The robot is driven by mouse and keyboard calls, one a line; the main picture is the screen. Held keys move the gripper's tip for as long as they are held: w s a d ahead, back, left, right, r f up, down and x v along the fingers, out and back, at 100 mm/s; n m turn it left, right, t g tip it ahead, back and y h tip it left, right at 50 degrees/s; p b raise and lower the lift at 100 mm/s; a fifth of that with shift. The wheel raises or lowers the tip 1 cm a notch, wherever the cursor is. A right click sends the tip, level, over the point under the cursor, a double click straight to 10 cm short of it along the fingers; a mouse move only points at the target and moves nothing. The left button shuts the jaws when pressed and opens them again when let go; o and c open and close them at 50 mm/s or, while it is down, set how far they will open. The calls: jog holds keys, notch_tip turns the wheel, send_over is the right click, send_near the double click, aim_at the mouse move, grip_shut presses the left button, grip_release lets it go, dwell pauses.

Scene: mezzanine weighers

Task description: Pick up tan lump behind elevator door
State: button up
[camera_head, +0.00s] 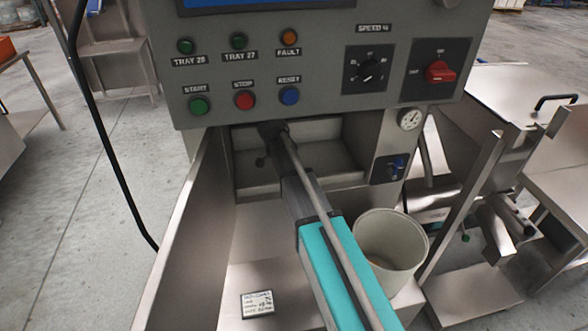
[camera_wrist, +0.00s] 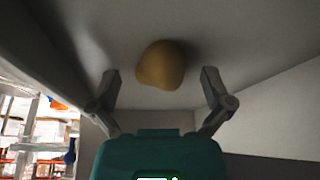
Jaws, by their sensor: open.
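The tan lump (camera_wrist: 162,65) shows in the wrist view as a rounded, potato-like piece against a plain grey surface. My gripper (camera_wrist: 162,82) is open, with one finger to the left and one to the right of the lump's near end. Neither finger visibly touches it. In the head view my arm reaches into the recess below the control panel; the gripper's fingers and the lump cannot be made out there. No elevator door is clearly recognisable.
The control panel (camera_head: 330,60) with buttons and knobs hangs above the recess (camera_head: 330,155). A pale bucket (camera_head: 385,228) stands right of my arm. A metal side wall (camera_head: 185,230) rises to the left. A small label card (camera_head: 257,304) lies on the metal surface.

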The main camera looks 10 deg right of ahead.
dwell(0.5)
jog(key=c, duration=1.1)
